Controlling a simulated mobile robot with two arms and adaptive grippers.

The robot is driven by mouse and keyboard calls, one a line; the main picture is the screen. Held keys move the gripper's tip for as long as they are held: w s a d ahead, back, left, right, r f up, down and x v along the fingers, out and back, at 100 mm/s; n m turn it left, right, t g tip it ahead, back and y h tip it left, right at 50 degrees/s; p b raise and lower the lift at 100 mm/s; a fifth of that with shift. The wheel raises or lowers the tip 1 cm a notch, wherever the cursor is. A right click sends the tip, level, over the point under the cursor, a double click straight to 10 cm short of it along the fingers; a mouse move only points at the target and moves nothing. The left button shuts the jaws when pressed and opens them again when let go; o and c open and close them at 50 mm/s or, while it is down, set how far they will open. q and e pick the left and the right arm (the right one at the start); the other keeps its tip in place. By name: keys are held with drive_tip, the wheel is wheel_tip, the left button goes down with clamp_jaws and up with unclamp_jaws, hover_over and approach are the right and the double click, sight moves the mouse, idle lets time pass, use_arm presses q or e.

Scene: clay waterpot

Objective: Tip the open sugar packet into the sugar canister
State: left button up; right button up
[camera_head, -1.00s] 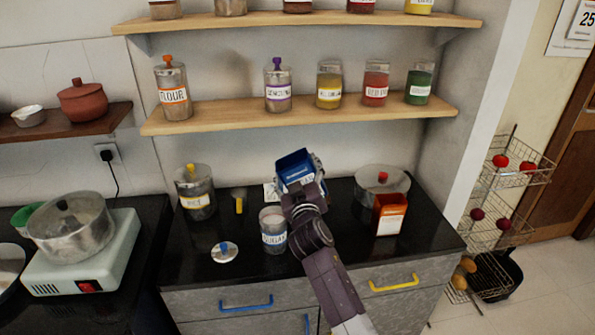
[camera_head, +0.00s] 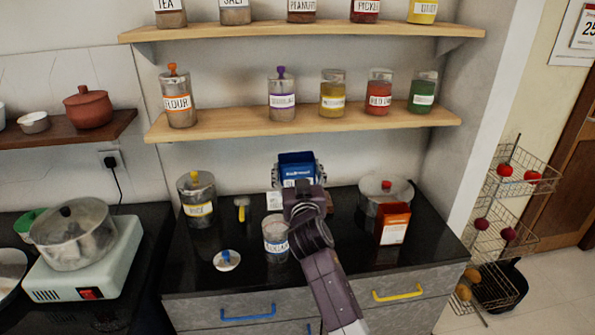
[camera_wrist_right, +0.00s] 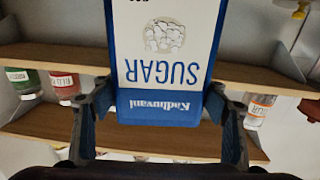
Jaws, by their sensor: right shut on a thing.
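My right gripper (camera_head: 298,181) is shut on the blue and white sugar packet (camera_head: 297,164), held above the back of the black counter. In the right wrist view the packet (camera_wrist_right: 165,60) sits between the fingers, with its SUGAR label facing the camera. Whether its mouth is open cannot be made out. The clear sugar canister (camera_head: 275,246) stands open on the counter, in front and a little left of the packet. My right arm passes close by its right side. A round lid with a blue knob (camera_head: 227,260) lies left of the canister. My left gripper is out of view.
A rice jar (camera_head: 197,205) and a small yellow-handled item (camera_head: 241,207) stand at the back left. A steel pot (camera_head: 382,192) and an orange-red box (camera_head: 393,224) stand at the right. A shelf of jars (camera_head: 300,121) runs above the packet.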

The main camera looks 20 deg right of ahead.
sight(297, 153)
drive_tip(key=shift+r, duration=0.15)
wheel_tip(297, 153, up, 5)
drive_tip(key=p, duration=0.4)
drive_tip(key=shift+f, duration=0.2)
drive_tip(key=shift+y, duration=0.5)
drive_tip(key=s+f, duration=0.2)
drive_tip(key=s+a+f+b, duration=0.1)
drive_tip(key=s, duration=0.1)
drive_tip(key=s+a+f, duration=0.1)
drive_tip(key=s+f, duration=0.1)
drive_tip(key=s, duration=0.1)
drive_tip(key=shift+f, duration=0.3)
drive_tip(key=s+a+f+n+y+b, duration=0.1)
drive_tip(key=s+a+y, duration=0.1)
drive_tip(key=s, duration=0.8)
drive_tip(key=s+a+f+n+y+b, duration=0.1)
drive_tip(key=s+a, duration=0.4)
drive_tip(key=s, duration=0.6)
drive_tip(key=shift+s+a+f+n+t+y+b, duration=0.2)
drive_tip(key=shift+a+f+n+t+y+b, duration=0.1)
drive_tip(key=shift+f+n+y+b, duration=0.25)
drive_tip(key=shift+w+d+f, duration=0.1)
drive_tip(key=shift+d, duration=0.05)
